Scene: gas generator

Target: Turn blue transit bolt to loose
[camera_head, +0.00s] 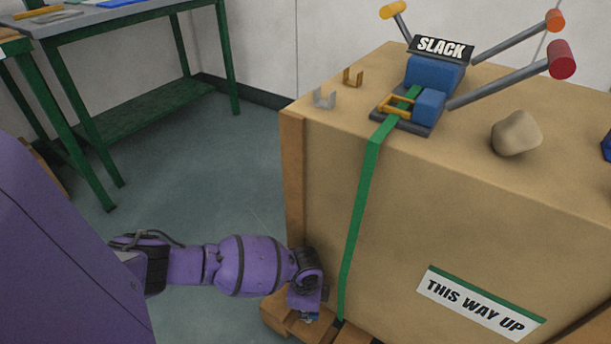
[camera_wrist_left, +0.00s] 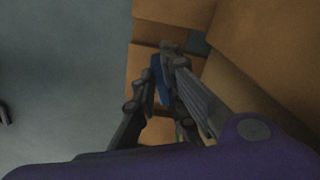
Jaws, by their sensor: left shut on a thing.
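My left gripper (camera_head: 308,312) reaches down at the lower left corner of the big crate (camera_head: 420,200), close to the wooden pallet (camera_head: 275,318). In the left wrist view the fingers of my left gripper (camera_wrist_left: 162,75) are closed around a blue piece, which I take for the blue transit bolt (camera_wrist_left: 160,88). The fingers hide much of it, so I cannot tell how far it is turned. My right gripper is in neither view.
A green strap (camera_head: 360,220) runs down the crate's side beside my left wrist. On top are a blue ratchet (camera_head: 434,73) with a SLACK sign (camera_head: 441,47), long levers and a stone (camera_head: 516,133). A green workbench (camera_head: 140,105) stands back left; the floor between is clear.

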